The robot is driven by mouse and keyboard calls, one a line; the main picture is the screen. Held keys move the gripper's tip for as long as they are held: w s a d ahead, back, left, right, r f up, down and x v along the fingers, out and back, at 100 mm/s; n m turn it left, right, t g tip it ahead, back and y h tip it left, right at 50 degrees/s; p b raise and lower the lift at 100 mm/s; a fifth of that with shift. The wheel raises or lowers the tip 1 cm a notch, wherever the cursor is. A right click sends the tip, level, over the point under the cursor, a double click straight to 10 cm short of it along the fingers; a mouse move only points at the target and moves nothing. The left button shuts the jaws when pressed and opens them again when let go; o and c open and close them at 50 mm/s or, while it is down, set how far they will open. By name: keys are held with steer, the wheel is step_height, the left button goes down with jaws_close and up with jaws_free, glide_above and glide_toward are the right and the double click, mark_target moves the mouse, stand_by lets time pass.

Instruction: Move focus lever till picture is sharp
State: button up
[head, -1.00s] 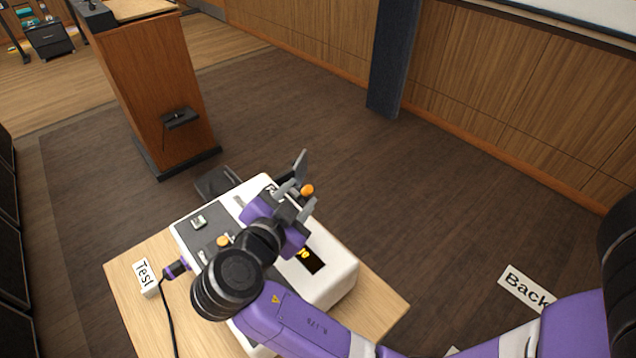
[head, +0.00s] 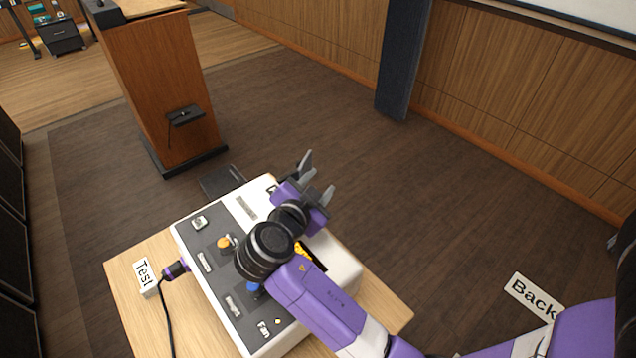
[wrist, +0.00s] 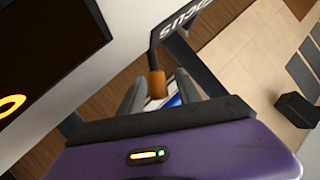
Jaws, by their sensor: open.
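The white projector (head: 345,268) stands on a wooden table. In the wrist view, a lever with an orange knob (wrist: 157,84) is beside a label (wrist: 187,18) that reads "...cus", partly cut off. My gripper (head: 316,178) is open at the projector's far right side. In the wrist view, the knob appears between the open fingers of my gripper (wrist: 159,92); I cannot tell whether they touch it. In the head view, my gripper and arm hide this knob. The projection screen (head: 590,20) shows only its blank lower part, so the picture's sharpness cannot be seen.
The projector's top panel has another orange knob (head: 224,242) and a blue knob (head: 254,289) close to my arm. A "Test" box (head: 144,277) with a cable is at the table's left. A wooden lectern (head: 160,85) stands behind.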

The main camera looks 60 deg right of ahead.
jaws_close()
stand_by(1.4)
